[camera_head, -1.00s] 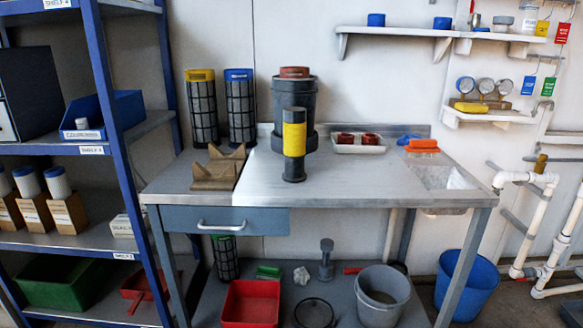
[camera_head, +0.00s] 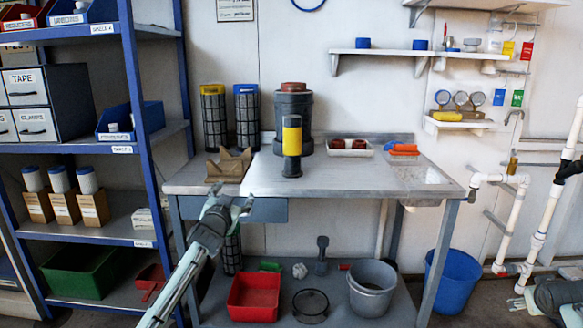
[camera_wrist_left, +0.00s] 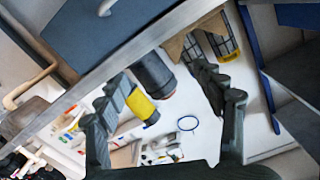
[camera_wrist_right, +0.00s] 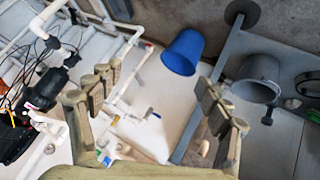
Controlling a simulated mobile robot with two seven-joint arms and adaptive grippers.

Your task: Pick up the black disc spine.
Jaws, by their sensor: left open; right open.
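No part is labelled as the black disc spine. A dark post with a round head (camera_head: 322,255) stands on the table's lower shelf, and a black cylinder with a yellow band (camera_head: 292,145) stands upright on the tabletop. I cannot tell from looks which is the spine. My left gripper (camera_head: 230,198) is open and empty in front of the table's left front edge, near the drawer. In the left wrist view its open fingers (camera_wrist_left: 161,80) frame the banded cylinder (camera_wrist_left: 142,106), which is apart from them. My right gripper (camera_wrist_right: 158,84) is open and empty in the right wrist view.
The worktable (camera_head: 350,182) also holds a dark canister (camera_head: 293,110), mesh cartridges (camera_head: 215,120), a brown cradle (camera_head: 229,165) and a white tray (camera_head: 350,148). Below are a red bin (camera_head: 254,298) and grey bucket (camera_head: 371,290). A blue shelf rack (camera_head: 140,110) stands left, white pipes (camera_head: 540,215) right.

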